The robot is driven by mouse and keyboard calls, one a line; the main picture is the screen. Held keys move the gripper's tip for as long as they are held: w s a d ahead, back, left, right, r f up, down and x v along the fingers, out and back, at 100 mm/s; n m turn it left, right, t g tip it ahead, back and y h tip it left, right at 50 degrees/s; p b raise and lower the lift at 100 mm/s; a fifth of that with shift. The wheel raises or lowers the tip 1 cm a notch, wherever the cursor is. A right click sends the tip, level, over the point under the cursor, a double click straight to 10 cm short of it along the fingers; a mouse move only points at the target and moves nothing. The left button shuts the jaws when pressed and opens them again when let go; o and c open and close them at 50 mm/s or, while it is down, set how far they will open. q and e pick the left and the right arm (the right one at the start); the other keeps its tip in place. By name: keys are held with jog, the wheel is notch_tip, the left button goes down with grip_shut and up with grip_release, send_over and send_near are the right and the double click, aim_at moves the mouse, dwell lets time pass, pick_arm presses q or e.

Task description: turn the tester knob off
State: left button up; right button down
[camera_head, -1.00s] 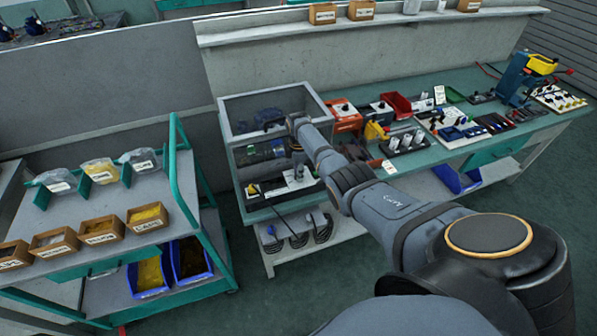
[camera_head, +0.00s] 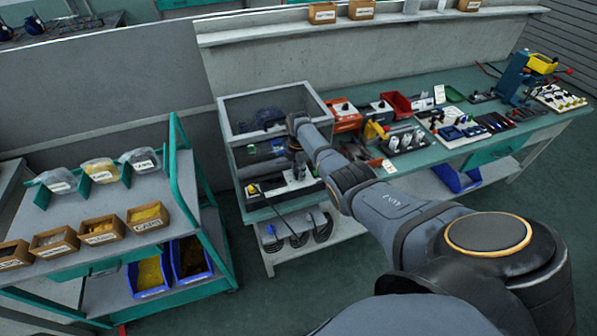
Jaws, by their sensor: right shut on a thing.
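The tester (camera_head: 236,162) is a grey box with a clear-sided, light-framed top at the left end of the workbench. Its front panel has small coloured parts, including a yellow one (camera_head: 252,189) low on the left. My right arm reaches in from the lower right across the bench. My right gripper (camera_head: 297,172) is at the panel's right part, dark and pointing down in the picture. It is shut on the tester knob, which the fingers hide. The knob's setting cannot be read. My left gripper is not in view.
The green bench (camera_head: 450,92) continues right with a red bin (camera_head: 396,103), an orange box (camera_head: 345,115) and small tools. A cart (camera_head: 62,216) with labelled wooden boxes stands left, separated from the bench by a strip of floor. Dark cables hang below the tester.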

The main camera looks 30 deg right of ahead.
jog(key=c, duration=1.1)
grip_release()
notch_tip(320, 180, up, 12)
